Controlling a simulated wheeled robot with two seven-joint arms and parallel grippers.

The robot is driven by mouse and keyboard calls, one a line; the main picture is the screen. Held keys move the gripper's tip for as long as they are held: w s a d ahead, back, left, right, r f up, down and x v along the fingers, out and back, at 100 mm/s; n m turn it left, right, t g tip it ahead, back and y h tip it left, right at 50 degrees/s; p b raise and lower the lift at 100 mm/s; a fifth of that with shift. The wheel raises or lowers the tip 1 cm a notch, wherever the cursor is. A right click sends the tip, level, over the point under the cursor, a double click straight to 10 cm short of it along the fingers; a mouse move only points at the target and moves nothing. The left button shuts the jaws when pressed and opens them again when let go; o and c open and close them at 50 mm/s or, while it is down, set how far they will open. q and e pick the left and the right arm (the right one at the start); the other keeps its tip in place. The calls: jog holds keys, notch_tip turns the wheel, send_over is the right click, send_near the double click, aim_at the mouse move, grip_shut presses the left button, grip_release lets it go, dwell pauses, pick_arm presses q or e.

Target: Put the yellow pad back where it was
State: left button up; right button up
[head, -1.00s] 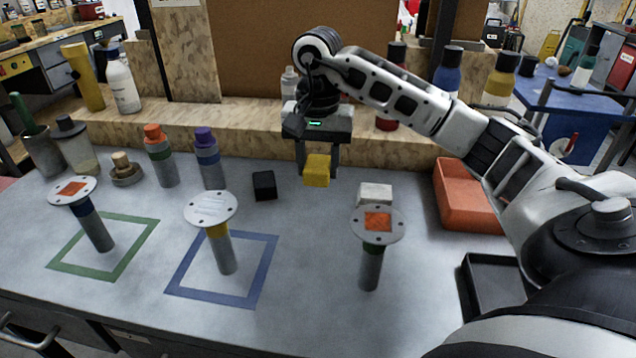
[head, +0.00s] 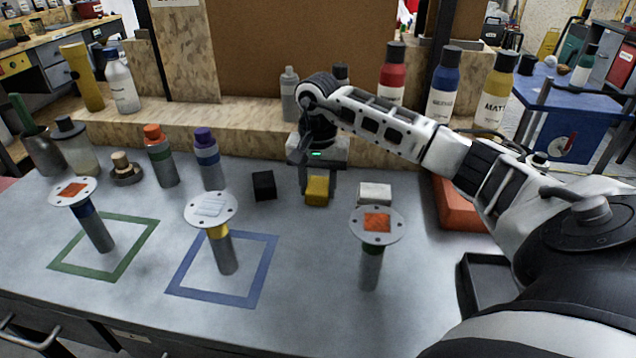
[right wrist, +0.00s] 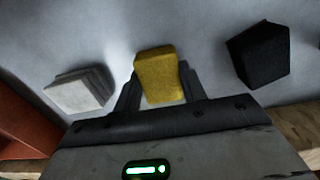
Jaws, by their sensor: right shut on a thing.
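The yellow pad (head: 317,190) is a small block between the black pad (head: 264,186) and the white pad (head: 375,194) at the back of the table. My right gripper (head: 318,186) points down and is shut on the yellow pad. In the right wrist view the yellow pad (right wrist: 160,76) sits between the two fingers (right wrist: 160,88), with the white pad (right wrist: 78,91) on the left and the black pad (right wrist: 258,54) on the right. The yellow pad appears at or very near the table surface; exact contact cannot be told. My left gripper is not in view.
Three round-topped posts stand in front: one by the green square (head: 133,252), one in the blue square (head: 262,272), one at the right (head: 370,270). An orange bin (head: 458,208) and a black tray (head: 492,282) lie right. Bottles line the back ledge.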

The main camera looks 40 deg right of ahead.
aim_at(318, 185)
jog(key=o, duration=0.9)
jog(key=shift+o, duration=0.2)
notch_tip(318, 185, up, 12)
jog(key=shift+r, duration=0.15)
jog(key=shift+r, duration=0.1)
